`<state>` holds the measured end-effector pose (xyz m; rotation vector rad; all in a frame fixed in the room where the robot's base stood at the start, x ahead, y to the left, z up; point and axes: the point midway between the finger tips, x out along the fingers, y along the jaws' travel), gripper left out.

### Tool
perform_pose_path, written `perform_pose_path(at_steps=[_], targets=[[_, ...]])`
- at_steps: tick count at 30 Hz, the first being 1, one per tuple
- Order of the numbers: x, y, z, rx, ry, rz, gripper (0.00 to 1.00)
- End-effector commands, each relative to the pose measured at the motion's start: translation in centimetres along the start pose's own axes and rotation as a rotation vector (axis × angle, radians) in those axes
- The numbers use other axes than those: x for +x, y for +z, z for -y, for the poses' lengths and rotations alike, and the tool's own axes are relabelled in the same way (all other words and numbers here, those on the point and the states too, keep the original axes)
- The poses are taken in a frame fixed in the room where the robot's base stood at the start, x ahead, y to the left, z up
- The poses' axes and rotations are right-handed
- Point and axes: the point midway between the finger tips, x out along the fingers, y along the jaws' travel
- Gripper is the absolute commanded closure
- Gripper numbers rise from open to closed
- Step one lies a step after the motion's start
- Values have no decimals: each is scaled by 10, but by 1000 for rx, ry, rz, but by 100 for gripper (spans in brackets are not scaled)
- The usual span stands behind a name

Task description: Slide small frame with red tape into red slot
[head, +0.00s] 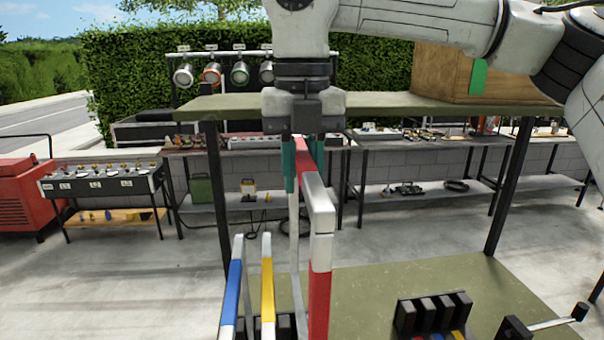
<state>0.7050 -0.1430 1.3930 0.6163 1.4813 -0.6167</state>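A white frame with red tape (321,250) stands upright in the lower middle of the head view, its top bar running away from me. My gripper (303,172) points down with a teal finger on each side of that bar and appears shut on it. The bar partly hides the right finger. A black slotted block (433,311) sits at the lower right, with yellow, blue and red marks low in its gaps. The red mark is small and partly cut off by the picture's bottom edge.
A blue-taped frame (231,290) and a yellow-taped frame (267,280) stand just left of the red-taped one. A crank handle (556,324) is right of the slotted block. The green surface (390,280) is clear behind the block. A shelf (385,105) crosses behind my gripper.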

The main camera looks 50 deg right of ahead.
Motion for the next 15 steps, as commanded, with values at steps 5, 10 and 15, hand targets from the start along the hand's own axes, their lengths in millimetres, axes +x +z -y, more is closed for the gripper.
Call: perform_pose_path(at_steps=[5,10,15], targets=[[-12,0,0,0,1,1,100],[-21,0,0,0,1,0,100],[-30,0,0,1,1,0,100]])
